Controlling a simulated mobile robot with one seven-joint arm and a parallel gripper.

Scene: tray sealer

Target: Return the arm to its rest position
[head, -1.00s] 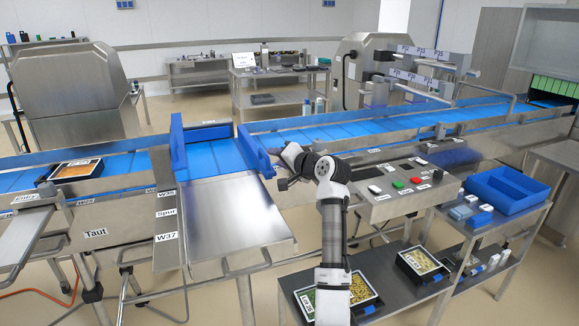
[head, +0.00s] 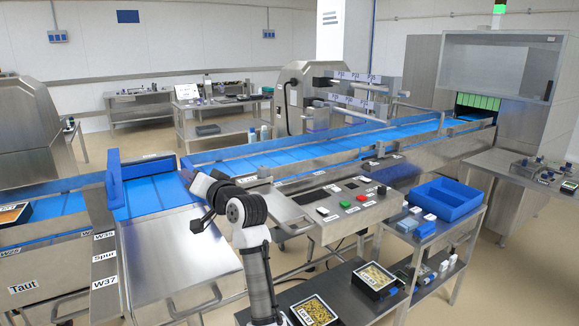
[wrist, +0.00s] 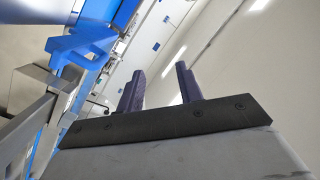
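My arm rises from the bottom of the head view and bends left at a black and white joint. My gripper (head: 199,223) is at its end, above the right side of the bare steel table section and left of the control panel (head: 335,200). In the wrist view my gripper's two dark fingers (wrist: 161,82) stand apart with nothing between them. The gripper is open and empty. Behind them the wrist view shows the wall and, at left, a blue guide (wrist: 85,45).
The blue conveyor (head: 290,160) runs behind the arm to the steel cabinet (head: 500,75) at right, which carries a lit green lamp (head: 500,8). A cart at lower right holds a blue bin (head: 482,205) and food trays. Another food tray (head: 14,214) sits on the conveyor at far left.

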